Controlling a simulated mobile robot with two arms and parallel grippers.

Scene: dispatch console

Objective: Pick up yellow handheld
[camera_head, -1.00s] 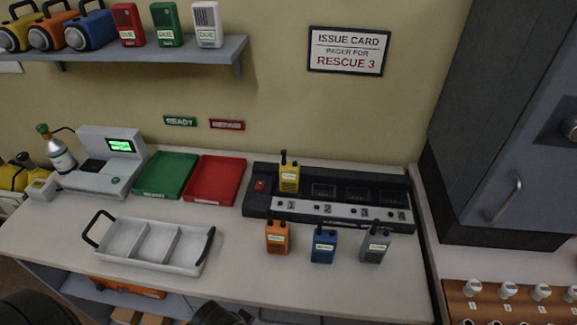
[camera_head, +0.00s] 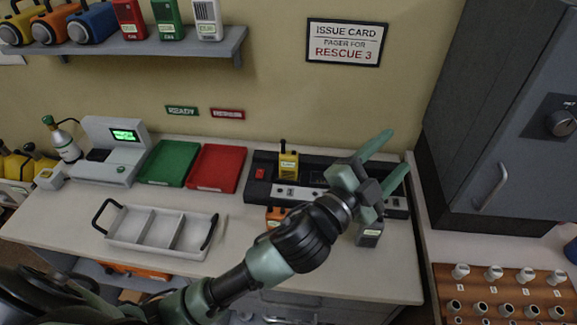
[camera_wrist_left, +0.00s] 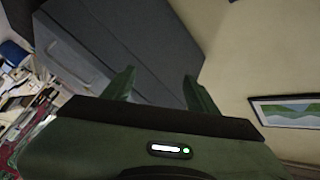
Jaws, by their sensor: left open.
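The yellow handheld (camera_head: 288,166) stands upright in the left slot of the black charger bank (camera_head: 262,193) on the counter, its antenna pointing up. My left gripper (camera_head: 384,163) is open and empty, up and to the right of the handheld in the head view, over the right part of the charger. Its two green fingers also show in the left wrist view (camera_wrist_left: 160,88), facing a grey cabinet and the wall; the handheld is not in that view. My right gripper is not in view.
An orange handheld (camera_head: 273,216) is partly hidden behind my left arm; a grey one (camera_head: 369,236) stands below the gripper. A divided tray (camera_head: 150,249), green tray (camera_head: 167,163) and red tray (camera_head: 214,168) lie left. A grey cabinet (camera_head: 510,150) stands right.

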